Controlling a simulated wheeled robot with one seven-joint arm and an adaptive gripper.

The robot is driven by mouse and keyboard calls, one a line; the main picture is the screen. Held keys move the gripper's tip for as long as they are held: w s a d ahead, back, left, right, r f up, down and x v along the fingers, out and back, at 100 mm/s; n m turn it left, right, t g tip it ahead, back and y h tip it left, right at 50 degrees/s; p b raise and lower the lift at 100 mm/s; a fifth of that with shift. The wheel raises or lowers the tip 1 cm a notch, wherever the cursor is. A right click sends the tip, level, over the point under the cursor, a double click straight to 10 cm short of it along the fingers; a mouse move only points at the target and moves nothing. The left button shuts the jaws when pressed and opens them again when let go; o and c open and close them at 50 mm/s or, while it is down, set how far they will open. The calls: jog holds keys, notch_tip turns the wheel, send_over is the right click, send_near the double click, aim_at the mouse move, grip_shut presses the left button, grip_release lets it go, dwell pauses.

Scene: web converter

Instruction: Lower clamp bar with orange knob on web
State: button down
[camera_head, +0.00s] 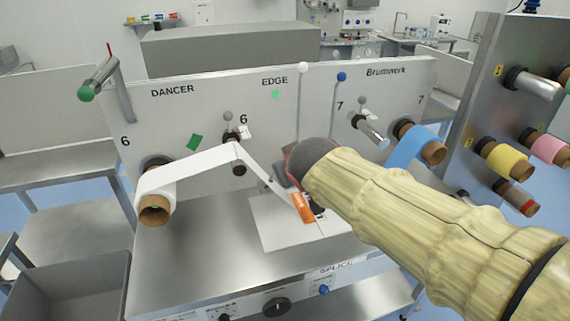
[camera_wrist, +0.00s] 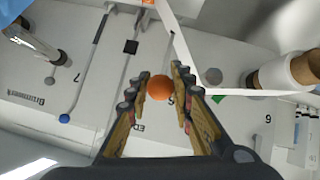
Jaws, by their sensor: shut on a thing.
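The orange knob (camera_wrist: 158,88) of the clamp bar sits between the fingers of my gripper (camera_wrist: 160,84) in the wrist view. My gripper is shut on it. The white web (camera_head: 205,163) runs from a roll (camera_head: 157,193) at the left over a roller, then slants down right toward the white splice plate (camera_head: 275,226). It also shows in the wrist view (camera_wrist: 182,45).
A rod with a blue knob (camera_head: 341,77) and a rod with a white knob (camera_head: 302,67) stand at the panel (camera_head: 200,105). A blue roll (camera_head: 415,146) is right of my arm. A grey bin (camera_head: 70,285) is at lower left. The metal table is clear left of the plate.

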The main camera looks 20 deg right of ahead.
jog(key=shift+s+f+b, duration=1.25)
jog(key=shift+s+f, duration=0.25)
jog(key=c, duration=1.6)
grip_release()
jog(key=shift+o, duration=0.2)
jog(key=shift+s+r, duration=0.1)
jog(key=v, duration=1.2)
